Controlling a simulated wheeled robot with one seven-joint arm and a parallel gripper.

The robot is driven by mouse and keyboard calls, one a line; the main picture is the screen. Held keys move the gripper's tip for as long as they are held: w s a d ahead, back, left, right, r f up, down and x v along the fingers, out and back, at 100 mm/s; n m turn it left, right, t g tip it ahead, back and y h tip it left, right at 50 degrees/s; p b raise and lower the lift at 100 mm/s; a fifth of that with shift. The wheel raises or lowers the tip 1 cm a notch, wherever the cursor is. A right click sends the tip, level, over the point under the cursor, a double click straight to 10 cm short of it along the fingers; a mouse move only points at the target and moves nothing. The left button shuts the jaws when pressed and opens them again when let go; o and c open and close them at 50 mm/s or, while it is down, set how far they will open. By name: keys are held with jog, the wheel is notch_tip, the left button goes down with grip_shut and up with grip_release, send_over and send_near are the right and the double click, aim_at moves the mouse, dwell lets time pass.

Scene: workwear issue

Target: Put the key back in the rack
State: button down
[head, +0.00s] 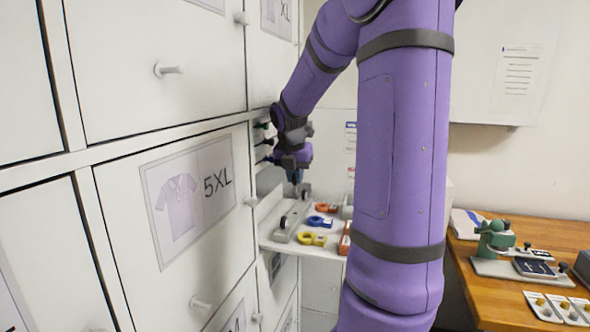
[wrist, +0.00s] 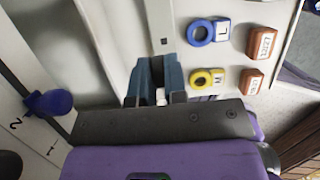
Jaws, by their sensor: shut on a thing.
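My gripper (head: 296,178) points down over the white shelf, just right of the lockers. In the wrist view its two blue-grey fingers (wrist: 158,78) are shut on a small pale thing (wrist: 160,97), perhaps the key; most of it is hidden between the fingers. A grey rail (wrist: 160,22) with a small square opening lies just beyond the fingertips; it also shows on the shelf in the head view (head: 291,222). I cannot tell whether they touch. A blue-headed piece (wrist: 50,103) stands beside a white strip numbered 1 and 2 (wrist: 35,140). I cannot tell which part is the rack.
A blue ring (wrist: 200,32) and a yellow ring (wrist: 201,80), each beside a size tag, lie on the shelf (head: 280,243) with orange-red blocks (wrist: 260,42). Lockers (head: 175,190) close off the left. A wooden bench (head: 480,290) stands at the right.

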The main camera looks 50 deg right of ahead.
aim_at(294, 185)
jog(key=shift+f, duration=2.65)
jog(key=shift+a+f, duration=0.1)
jog(key=shift+f, duration=1.55)
dwell(3.7)
